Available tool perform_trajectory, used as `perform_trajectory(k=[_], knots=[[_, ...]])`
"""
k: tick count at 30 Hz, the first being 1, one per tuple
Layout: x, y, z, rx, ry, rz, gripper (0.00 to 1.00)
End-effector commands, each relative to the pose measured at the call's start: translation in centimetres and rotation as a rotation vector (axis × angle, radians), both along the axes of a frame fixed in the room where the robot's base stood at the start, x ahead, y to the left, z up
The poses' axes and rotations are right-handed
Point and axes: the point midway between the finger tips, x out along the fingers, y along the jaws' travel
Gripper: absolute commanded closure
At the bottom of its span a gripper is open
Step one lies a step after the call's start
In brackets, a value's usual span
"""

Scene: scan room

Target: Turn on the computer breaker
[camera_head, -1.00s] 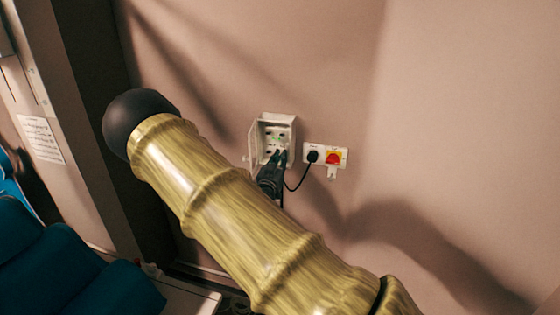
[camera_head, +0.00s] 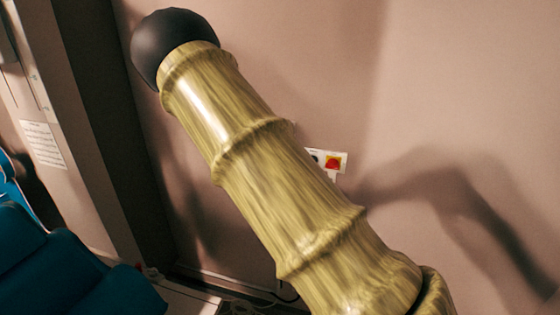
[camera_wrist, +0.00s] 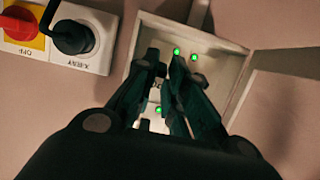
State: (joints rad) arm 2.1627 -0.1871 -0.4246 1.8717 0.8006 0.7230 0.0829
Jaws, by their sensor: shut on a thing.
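A white open breaker box (camera_wrist: 231,64) on the wall fills the upper middle of the wrist view. Several small green lights (camera_wrist: 177,51) glow inside it. My gripper (camera_wrist: 163,62) reaches into the box with its dark fingertips at the panel, close around a small breaker switch. The switch is mostly hidden between and behind the fingers, and I cannot read any label on it. In the head view my arm covers nearly all of the box and my gripper.
The box door stands open at the right (camera_wrist: 290,62). In the head view, blue seating (camera_head: 75,265) is at lower left.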

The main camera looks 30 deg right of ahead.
Motion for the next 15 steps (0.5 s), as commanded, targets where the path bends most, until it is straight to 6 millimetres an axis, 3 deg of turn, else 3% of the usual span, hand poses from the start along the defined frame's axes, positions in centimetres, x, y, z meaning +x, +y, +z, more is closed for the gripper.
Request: perform_trajectory(k=[10,11,15], knots=[[0.02,-0.01,0.05,0.001,0.001,0.0,1.0],[0.03,-0.02,0.04,0.001,0.001,0.0,0.82],[0.02,-0.01,0.05,0.0,0.0,0.0,0.79]])
